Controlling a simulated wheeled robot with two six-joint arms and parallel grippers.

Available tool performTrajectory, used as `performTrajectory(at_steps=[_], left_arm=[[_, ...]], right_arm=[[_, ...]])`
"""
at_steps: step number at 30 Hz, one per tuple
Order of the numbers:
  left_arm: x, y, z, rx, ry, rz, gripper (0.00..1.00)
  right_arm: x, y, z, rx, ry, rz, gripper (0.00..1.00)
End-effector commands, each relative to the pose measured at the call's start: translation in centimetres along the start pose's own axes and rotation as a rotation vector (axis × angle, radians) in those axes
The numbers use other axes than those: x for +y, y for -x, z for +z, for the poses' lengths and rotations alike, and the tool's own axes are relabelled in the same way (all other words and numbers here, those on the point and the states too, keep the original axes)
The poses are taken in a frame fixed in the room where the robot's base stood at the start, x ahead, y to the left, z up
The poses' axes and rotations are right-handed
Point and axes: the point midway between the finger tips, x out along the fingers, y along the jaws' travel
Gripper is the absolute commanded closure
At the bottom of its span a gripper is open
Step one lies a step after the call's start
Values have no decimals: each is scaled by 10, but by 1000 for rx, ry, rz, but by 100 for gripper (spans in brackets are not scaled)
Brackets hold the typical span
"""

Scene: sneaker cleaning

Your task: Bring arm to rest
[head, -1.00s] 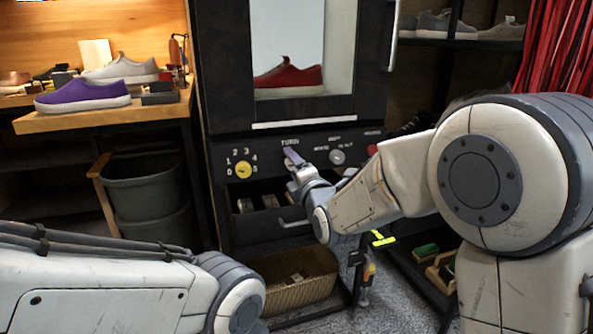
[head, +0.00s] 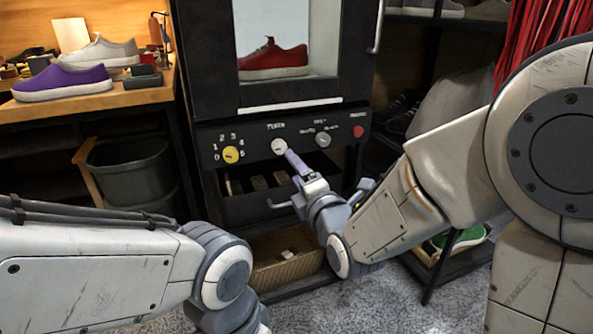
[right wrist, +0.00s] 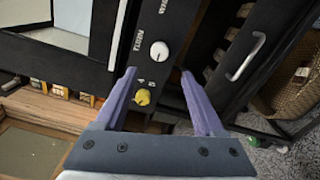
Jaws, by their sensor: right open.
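My right gripper (head: 291,155) has purple fingers and is open and empty in front of the black machine's control panel (head: 262,140). In the head view its fingertips are just below and right of a white knob (head: 279,146). The right wrist view shows the gripper (right wrist: 158,74) with its two fingers spread, and the white knob (right wrist: 159,51) beyond them with a visible gap. A yellow knob (right wrist: 142,97) shows between the fingers there. My left arm reaches in from the left in the head view; its gripper is out of frame.
A red sneaker (head: 274,61) stands behind the machine's window. A handle (head: 284,203) juts below the panel, above a wicker basket (head: 287,262). A bin (head: 130,172) and a wooden bench (head: 100,101) with a purple shoe (head: 62,81) are left. A rack with green shoes (head: 459,239) is right.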

Motion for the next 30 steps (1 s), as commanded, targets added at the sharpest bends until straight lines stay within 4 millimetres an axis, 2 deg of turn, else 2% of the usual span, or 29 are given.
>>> performTrajectory(at_steps=[5,8,11,14,17,21,26,30], left_arm=[[0,5,0,0,0,0,50],[1,15,-1,0,0,0,50],[2,28,-2,0,0,0,50],[3,42,-2,0,0,0,50],[4,55,-3,0,0,0,50],[5,72,-4,0,0,0,50],[6,87,-5,0,0,0,50],[7,99,-5,0,0,0,50]], right_arm=[[0,1,-5,20,-51,-38,29],[-3,8,-19,63,-182,-139,29],[-11,24,-39,102,-386,-316,29],[-20,51,-60,100,-603,-531,29],[-28,87,-77,47,-798,-754,29],[-33,148,-92,-116,-1019,-1054,29],[-30,217,-94,-374,-1167,-1316,29],[-20,272,-87,-631,-1226,-1472,29]])
